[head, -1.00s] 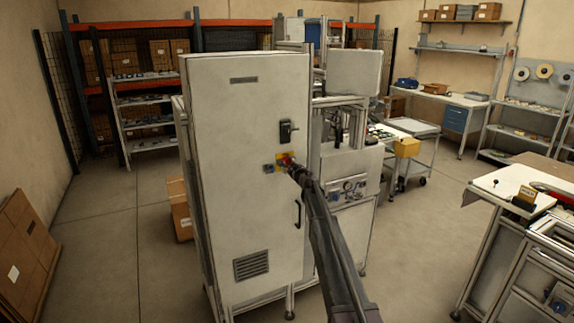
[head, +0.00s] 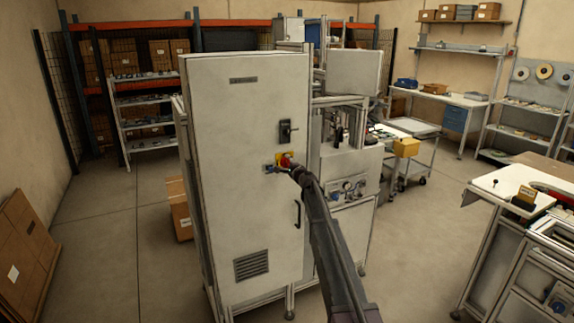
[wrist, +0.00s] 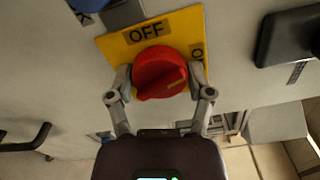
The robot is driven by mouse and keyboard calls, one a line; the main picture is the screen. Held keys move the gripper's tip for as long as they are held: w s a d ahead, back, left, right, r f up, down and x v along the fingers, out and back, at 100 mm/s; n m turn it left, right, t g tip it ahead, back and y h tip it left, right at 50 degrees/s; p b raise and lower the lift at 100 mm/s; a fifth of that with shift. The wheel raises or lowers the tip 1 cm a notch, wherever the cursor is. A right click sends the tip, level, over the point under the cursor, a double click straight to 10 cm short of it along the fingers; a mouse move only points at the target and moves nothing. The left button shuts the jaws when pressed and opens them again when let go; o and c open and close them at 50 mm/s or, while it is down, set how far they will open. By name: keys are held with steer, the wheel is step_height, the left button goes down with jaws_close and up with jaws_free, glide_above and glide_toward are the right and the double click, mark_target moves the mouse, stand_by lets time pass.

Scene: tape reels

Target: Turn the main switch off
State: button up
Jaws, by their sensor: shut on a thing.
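The main switch is a red rotary knob (wrist: 160,74) on a yellow plate (wrist: 118,42) on the cabinet door. In the wrist view the plate reads OFF above the knob, and a partly hidden label starting with O shows at its right. A small yellow mark on the knob's ridge lies on its right side. My gripper (wrist: 161,84) is shut on the knob, one finger at each side. In the head view the knob (head: 286,160) shows just beyond my gripper (head: 292,169), which partly covers the plate.
The tall pale cabinet (head: 222,190) has a black latch (head: 287,131) above the switch and a black handle (head: 297,214) below. A blue-grey fitting (head: 269,168) sits left of the plate. A machine (head: 347,160) stands close at the right. Open floor lies left of the cabinet.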

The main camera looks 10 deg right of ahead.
steer(key=n, duration=0.7)
steer(key=shift+w, duration=0.1)
steer(key=n, duration=0.7)
stand_by(0.4)
steer(key=o, duration=1.1)
steer(key=shift+o, duration=0.2)
steer(key=v, duration=1.2)
